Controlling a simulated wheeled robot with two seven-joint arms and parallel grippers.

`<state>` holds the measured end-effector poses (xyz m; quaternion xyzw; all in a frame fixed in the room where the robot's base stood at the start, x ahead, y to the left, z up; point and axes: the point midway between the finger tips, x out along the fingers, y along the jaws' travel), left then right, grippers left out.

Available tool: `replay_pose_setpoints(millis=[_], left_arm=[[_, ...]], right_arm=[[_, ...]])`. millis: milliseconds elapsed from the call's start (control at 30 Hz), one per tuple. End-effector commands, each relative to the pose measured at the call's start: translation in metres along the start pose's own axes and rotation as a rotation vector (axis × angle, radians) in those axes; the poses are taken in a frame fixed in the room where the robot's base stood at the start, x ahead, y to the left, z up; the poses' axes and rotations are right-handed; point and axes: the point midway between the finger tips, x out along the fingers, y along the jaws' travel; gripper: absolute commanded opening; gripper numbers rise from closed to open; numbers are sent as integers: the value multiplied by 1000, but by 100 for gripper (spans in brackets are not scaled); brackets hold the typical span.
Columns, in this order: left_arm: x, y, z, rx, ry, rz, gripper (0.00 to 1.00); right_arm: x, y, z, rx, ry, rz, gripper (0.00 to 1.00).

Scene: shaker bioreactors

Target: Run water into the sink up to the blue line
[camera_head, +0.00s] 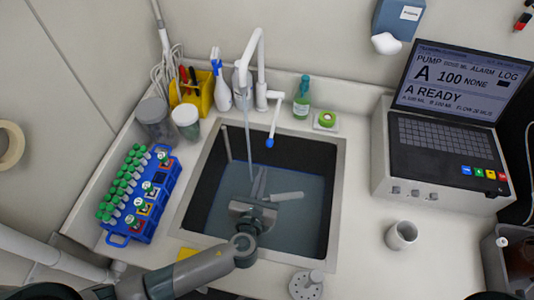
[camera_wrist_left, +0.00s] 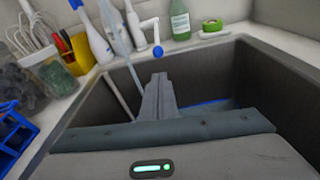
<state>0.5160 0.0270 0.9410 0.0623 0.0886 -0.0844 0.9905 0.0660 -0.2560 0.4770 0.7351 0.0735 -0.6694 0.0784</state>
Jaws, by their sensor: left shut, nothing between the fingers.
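The sink (camera_head: 335,190) is a dark basin with a pale rim, holding grey-blue water (camera_head: 305,215). A white tap (camera_head: 260,50) stands behind it, and a thin stream (camera_head: 248,145) falls from its spout into the basin. The tap's white lever (camera_head: 275,118) has a blue tip, also in the left wrist view (camera_wrist_left: 158,51). A blue strip (camera_wrist_left: 205,103) shows on the basin wall in the left wrist view, partly hidden by my gripper. My left gripper (camera_head: 261,172) is shut and empty over the basin, below and in front of the lever. My right gripper is out of view.
A blue rack (camera_head: 143,205) of green-capped tubes stands left of the sink. Jars, a yellow caddy (camera_head: 190,92) and bottles line the back left.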

Motion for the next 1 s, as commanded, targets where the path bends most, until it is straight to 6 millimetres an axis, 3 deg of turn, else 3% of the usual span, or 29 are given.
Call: replay_pose_setpoints(millis=[367,700,1000], left_arm=[[26,0,0,1,-1,1,0],[78,0,-3,1,-2,1,0],[100,0,-1,0,0,0,0]], right_arm=[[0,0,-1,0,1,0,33],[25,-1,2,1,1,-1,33],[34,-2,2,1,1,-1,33]])
